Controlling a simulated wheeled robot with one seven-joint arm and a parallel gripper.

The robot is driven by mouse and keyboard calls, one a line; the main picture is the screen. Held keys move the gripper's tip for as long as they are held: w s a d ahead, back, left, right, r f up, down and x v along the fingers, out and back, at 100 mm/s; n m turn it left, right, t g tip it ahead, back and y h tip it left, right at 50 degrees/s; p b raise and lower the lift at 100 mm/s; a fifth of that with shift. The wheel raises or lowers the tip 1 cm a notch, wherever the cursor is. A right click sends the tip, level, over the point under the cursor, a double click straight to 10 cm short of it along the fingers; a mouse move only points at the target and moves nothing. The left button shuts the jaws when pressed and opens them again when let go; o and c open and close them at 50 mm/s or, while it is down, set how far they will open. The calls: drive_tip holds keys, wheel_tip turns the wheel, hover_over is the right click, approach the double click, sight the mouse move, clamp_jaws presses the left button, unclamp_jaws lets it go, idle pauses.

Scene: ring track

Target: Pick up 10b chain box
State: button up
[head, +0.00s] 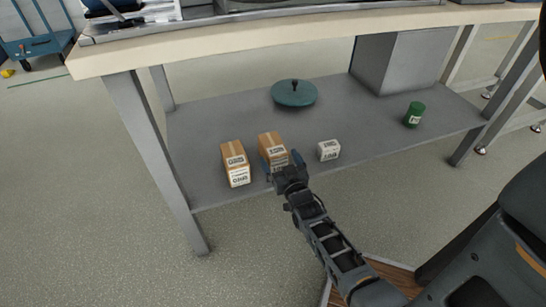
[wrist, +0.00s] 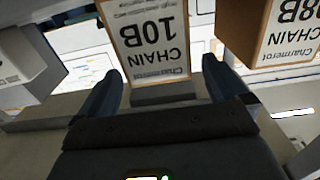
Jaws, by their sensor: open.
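The 10B chain box (head: 271,143) is a brown carton with a white label, standing upright on the lower shelf of the workbench. In the wrist view its label (wrist: 150,35) reads upside down "10B CHAIN". My gripper (head: 283,161) is open in front of this box. In the wrist view the blue-grey fingers of my gripper (wrist: 162,68) flank the label's lower part, with a gap on each side. I cannot tell whether the fingertips reach past the box's front face. My gripper hides part of the box's lower front in the head view.
A similar carton (head: 235,162) labelled 08B in the wrist view (wrist: 275,35) stands close by. A small white box (head: 328,150) is to the right. The shelf (head: 350,115) also holds a teal lidded pan (head: 294,94) and a green can (head: 413,115). The tabletop (head: 250,37) overhangs above.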

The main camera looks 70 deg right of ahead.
sight(275, 147)
drive_tip(key=b+x, duration=0.1)
drive_tip(key=x, duration=0.3)
drive_tip(key=shift+d+f+b, duration=0.2)
drive_tip(key=shift+b, duration=0.15)
drive_tip(key=shift+w+d+r, duration=0.1)
drive_tip(key=shift+w+d, duration=0.2)
drive_tip(key=shift+w, duration=0.1)
drive_tip(key=c, duration=1.7)
drive_tip(key=shift+r, duration=0.15)
drive_tip(key=shift+c, duration=0.3)
